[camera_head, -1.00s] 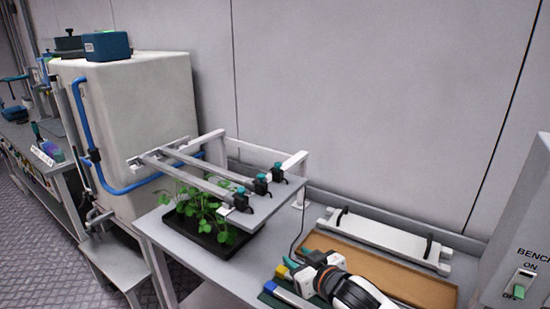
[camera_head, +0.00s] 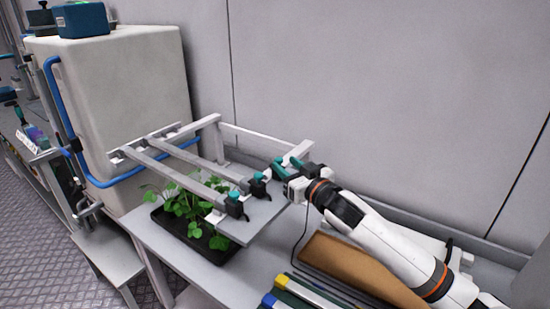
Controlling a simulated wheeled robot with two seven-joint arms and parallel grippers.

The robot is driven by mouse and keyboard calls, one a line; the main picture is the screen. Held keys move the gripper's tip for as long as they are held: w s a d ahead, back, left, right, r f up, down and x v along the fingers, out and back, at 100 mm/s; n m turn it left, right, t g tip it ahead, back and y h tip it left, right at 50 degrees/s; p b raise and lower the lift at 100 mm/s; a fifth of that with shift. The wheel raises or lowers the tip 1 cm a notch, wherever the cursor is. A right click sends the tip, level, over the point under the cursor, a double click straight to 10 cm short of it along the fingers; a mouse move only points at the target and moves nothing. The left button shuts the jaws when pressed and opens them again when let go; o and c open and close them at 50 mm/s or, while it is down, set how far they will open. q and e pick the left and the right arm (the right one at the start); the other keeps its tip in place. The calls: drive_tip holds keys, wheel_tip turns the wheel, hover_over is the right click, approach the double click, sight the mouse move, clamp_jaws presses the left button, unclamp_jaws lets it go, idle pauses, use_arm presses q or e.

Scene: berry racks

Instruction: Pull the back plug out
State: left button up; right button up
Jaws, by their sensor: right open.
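The grey rack (camera_head: 205,172) has several bars above a plant tray, with dark plugs with teal tops at their right ends. The front plug (camera_head: 236,204) and middle plug (camera_head: 259,184) show clearly. My left gripper is not in view.
A black tray of green plants (camera_head: 193,238) stands under the rack. A brown tray (camera_head: 345,262) and a white bar lie to the right, partly behind my right arm. A large white tank (camera_head: 115,105) with a blue pipe stands at left.

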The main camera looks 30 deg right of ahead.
sight(281, 161)
drive_tip(key=w, duration=0.4)
drive_tip(key=shift+w+r, duration=0.1)
drive_tip(key=shift+w, duration=0.9)
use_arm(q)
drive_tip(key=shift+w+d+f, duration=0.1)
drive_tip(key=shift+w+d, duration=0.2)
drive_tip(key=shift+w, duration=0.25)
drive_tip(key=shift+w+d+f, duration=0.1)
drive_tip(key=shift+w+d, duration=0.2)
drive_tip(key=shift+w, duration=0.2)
use_arm(e)
clamp_jaws()
